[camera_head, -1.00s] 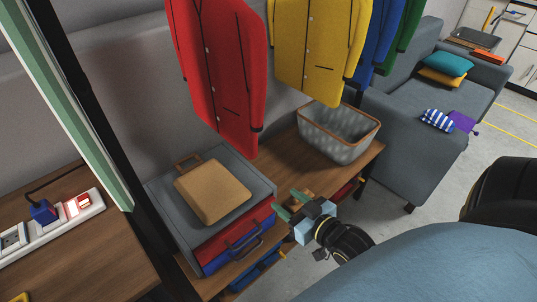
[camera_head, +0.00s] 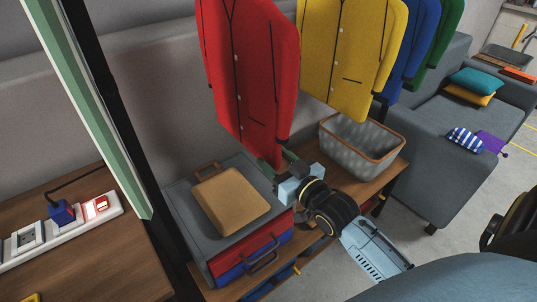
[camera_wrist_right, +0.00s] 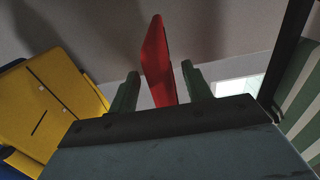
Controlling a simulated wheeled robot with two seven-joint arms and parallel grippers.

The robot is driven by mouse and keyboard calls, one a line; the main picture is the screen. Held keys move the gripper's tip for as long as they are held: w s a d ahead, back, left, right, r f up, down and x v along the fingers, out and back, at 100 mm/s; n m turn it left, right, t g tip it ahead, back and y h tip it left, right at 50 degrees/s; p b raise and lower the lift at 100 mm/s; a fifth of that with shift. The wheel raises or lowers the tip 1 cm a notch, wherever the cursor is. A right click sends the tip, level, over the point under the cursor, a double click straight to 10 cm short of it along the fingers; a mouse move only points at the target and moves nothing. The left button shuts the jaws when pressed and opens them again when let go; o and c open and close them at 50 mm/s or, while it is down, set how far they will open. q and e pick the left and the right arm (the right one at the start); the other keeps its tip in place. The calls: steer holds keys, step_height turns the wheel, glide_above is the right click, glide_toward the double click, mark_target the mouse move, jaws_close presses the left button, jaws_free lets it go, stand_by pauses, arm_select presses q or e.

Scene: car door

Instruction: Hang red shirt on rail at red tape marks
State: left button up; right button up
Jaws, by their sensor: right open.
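The red shirt (camera_head: 248,70) hangs at the upper middle of the head view, left of the yellow shirt (camera_head: 350,50). Its top, the rail and any tape marks are out of view. My right gripper (camera_head: 279,163) is at the red shirt's lower edge, with its fingers pointing up. In the right wrist view the green fingers (camera_wrist_right: 160,88) are apart, and the red shirt (camera_wrist_right: 157,60) shows edge-on in the gap between them. I cannot tell whether they touch it. My left gripper is not in view.
Blue (camera_head: 408,45) and green (camera_head: 436,45) shirts hang farther right. Below are a grey case (camera_head: 180,198) with a tan pad (camera_head: 230,200) and a grey basket (camera_head: 340,150) on a wooden bench. A dark post (camera_head: 118,110) stands left; a grey sofa (camera_head: 440,120) is right.

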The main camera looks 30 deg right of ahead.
mark_target(268, 151)
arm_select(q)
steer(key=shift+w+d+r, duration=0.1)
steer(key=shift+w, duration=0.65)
arm_select(e)
steer(key=shift+w+a, duration=0.15)
steer(key=shift+w, duration=1.55)
jaws_close()
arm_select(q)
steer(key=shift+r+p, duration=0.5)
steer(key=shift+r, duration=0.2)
arm_select(e)
steer(key=shift+r, duration=0.4)
steer(key=shift+r, duration=0.1)
